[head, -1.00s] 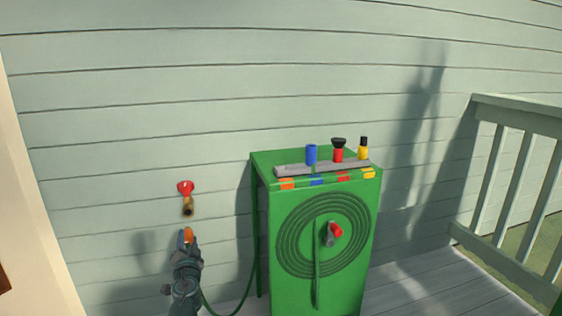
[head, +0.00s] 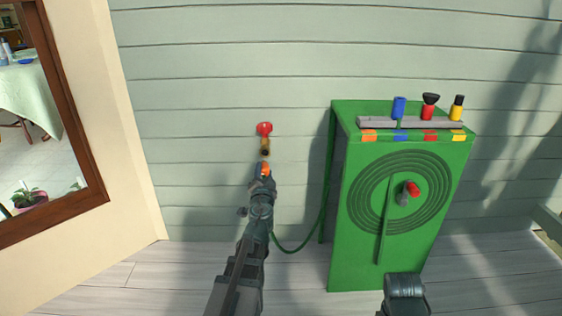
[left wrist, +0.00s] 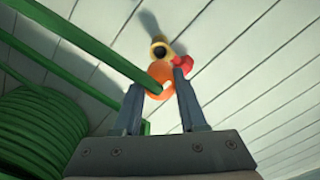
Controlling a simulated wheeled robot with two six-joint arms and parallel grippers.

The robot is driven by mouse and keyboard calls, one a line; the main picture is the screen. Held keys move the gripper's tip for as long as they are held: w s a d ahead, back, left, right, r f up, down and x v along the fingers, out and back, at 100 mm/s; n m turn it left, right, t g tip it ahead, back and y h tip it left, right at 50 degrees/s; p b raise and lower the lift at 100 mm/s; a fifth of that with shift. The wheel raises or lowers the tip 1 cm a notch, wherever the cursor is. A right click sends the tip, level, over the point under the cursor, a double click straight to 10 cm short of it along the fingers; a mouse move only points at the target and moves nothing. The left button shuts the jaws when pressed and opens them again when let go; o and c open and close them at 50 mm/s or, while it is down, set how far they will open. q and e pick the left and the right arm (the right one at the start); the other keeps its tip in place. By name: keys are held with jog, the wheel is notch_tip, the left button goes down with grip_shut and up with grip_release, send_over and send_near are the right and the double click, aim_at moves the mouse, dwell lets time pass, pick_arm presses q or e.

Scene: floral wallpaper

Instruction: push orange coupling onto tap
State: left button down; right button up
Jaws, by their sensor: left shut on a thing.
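The brass tap (head: 265,147) with its red handle (head: 264,128) sticks out from the pale plank wall. My left gripper (head: 264,174) is just below it, shut on the orange coupling (head: 266,168). In the head view a small gap shows between coupling and tap mouth. In the left wrist view the orange coupling (left wrist: 160,74) sits between the fingertips (left wrist: 157,88). The tap's dark round mouth (left wrist: 160,51) shows just above it, close to lined up; whether they touch there I cannot tell. A green hose crosses in front of the coupling.
A green hose cabinet (head: 385,240) stands right of the tap, with blue, red and yellow fittings on its top rail (head: 375,123). A green hose (head: 295,249) loops from it towards my left gripper. A window (head: 50,130) is at left. Wooden decking lies below.

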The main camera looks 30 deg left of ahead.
aim_at(264, 174)
pick_arm(q)
jog(key=shift+x, duration=2.75)
jog(key=shift+x, duration=1.45)
jog(key=shift+c, duration=1.9)
grip_release()
jog(key=v, duration=1.3)
jog(key=shift+s+d, duration=0.2)
jog(key=shift+s, duration=0.15)
